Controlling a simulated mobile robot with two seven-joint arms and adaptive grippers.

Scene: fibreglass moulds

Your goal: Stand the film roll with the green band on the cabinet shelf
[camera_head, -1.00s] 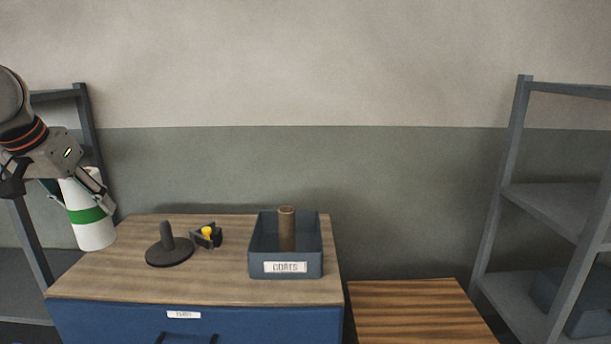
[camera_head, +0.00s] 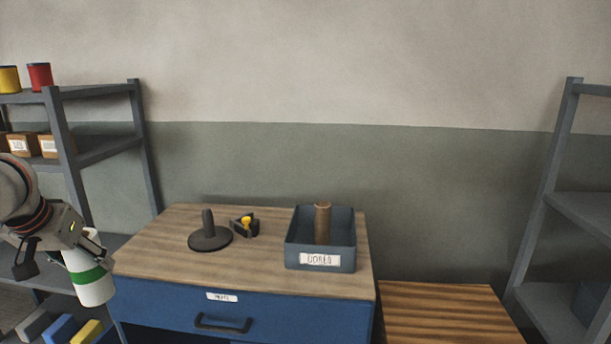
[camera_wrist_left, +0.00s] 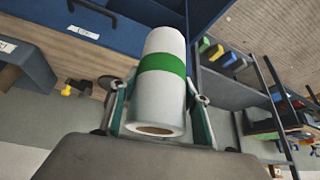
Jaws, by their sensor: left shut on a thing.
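The white film roll with the green band (camera_head: 90,279) is at the lower left of the head view, tilted slightly. My left gripper (camera_head: 88,250) is shut on its upper part and holds it in the air, left of the blue cabinet (camera_head: 180,301). In the left wrist view the roll (camera_wrist_left: 160,99) lies between the two fingers of my left gripper (camera_wrist_left: 160,100), with its hollow end toward the camera. A grey shelf rack (camera_head: 106,152) stands at the left behind my arm. My right gripper is not in view.
On the wooden cabinet top stand a dark round base with a post (camera_head: 209,238), a black and yellow tool (camera_head: 245,225) and a labelled bin (camera_head: 320,261) with a brown tube (camera_head: 322,222). A lower wooden table (camera_head: 440,312) and another rack (camera_head: 550,205) are at the right.

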